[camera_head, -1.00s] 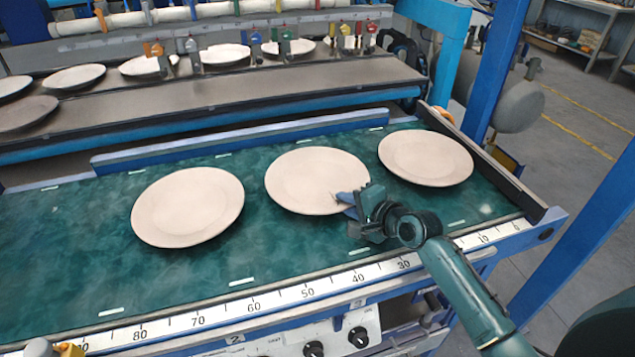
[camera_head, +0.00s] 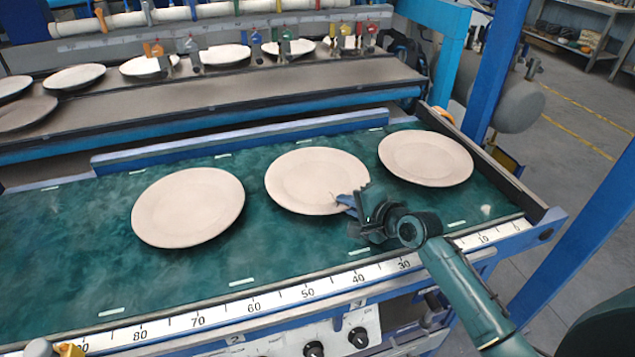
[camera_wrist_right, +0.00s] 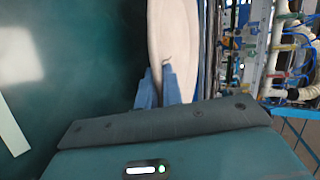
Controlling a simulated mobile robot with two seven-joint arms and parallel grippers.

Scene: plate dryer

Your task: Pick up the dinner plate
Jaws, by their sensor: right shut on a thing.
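Three round beige plates rest on the green marbled surface (camera_head: 80,235). The middle plate (camera_head: 312,178) has my right gripper (camera_head: 350,202) at its near right rim. The right gripper is shut on this rim, and its fingertips hide a small part of it. In the right wrist view the plate (camera_wrist_right: 172,30) stands edge-up in the picture, with the two blue fingers (camera_wrist_right: 160,85) on either side of its rim. The plate appears to lie flat and I cannot see any gap under it. My left gripper is not in view.
One plate (camera_head: 188,207) lies to the left and another (camera_head: 426,158) to the right, close to my right gripper. A numbered ruler strip (camera_head: 290,296) runs along the front edge. A blue rail (camera_head: 240,143) borders the back. A conveyor (camera_head: 220,98) with more plates lies behind.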

